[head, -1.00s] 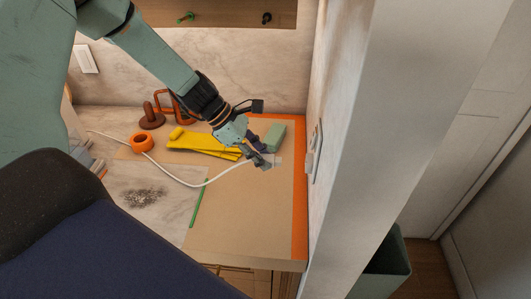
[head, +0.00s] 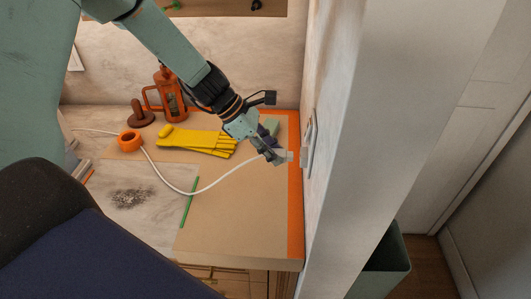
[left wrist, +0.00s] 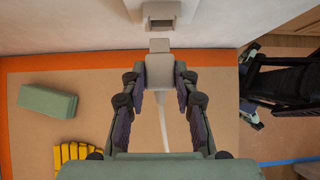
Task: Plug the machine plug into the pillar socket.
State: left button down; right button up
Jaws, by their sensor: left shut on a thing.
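My left gripper (head: 276,157) is shut on the pale grey machine plug (head: 290,156), above the tabletop near its right edge. In the left wrist view, the plug (left wrist: 160,73) sits between both fingers (left wrist: 160,98), its narrower front end pointing at the pillar socket (left wrist: 160,13). A small gap shows between plug and socket, and they look roughly in line. In the head view, the socket (head: 304,156) is on the pillar face, seen nearly edge-on. A white cable (head: 225,180) trails from the plug across the table to the left.
A green block (left wrist: 47,102) and yellow gloves (head: 200,140) lie near the gripper. Orange tape (head: 295,225) runs along the table edge by the pillar (head: 350,150).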

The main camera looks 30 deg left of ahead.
pick_arm(q)
jog(key=shift+d, duration=0.25)
jog(key=shift+s+d+r, duration=0.25)
jog(key=shift+s+r, duration=0.05)
jog(key=shift+w+d+f, duration=0.1)
jog(key=shift+w+d, duration=0.05)
jog(key=shift+w, duration=0.2)
jog(key=shift+s, duration=0.15)
jog(key=shift+s, duration=0.1)
jog(key=shift+w, duration=0.25)
jog(key=shift+s, duration=0.2)
